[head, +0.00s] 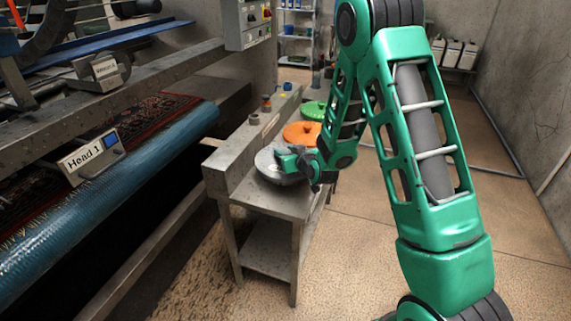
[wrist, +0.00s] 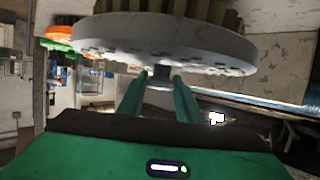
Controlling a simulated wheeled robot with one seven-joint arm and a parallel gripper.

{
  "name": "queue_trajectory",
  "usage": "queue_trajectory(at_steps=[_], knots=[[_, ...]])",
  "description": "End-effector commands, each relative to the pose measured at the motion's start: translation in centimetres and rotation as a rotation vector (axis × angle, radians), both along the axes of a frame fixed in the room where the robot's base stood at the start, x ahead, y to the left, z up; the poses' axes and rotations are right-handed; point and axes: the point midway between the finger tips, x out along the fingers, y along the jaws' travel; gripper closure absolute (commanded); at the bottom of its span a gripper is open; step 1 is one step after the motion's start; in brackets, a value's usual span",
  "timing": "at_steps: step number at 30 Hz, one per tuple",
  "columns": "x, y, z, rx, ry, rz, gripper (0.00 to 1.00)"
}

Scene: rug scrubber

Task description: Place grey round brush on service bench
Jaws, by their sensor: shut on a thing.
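The grey round brush (head: 268,163) is a pale disc with dark bristles on its underside, over the near end of the service bench (head: 290,204). My gripper (head: 300,165) reaches it from the right and is shut on it. In the wrist view my two green fingers (wrist: 160,88) close on the small hub of the brush (wrist: 165,40), whose disc and bristles fill the top. The brush looks about level and very close to the bench top. I cannot tell whether its bristles touch the bench. My gripper hides part of the disc.
An orange round brush (head: 302,132) and a green one (head: 314,110) lie farther back on the bench. A raised ledge with small items runs along its left side. The rug machine with a blue roller (head: 120,196) stands left. Floor to the right is clear.

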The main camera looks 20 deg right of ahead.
Motion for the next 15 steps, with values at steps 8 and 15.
queue_trajectory(at_steps=[8,15], knots=[[0.1,0.0,-2.9,0.001,-0.001,-0.001,1.00],[0.1,0.0,-4.0,0.000,-0.005,-0.001,1.00]])
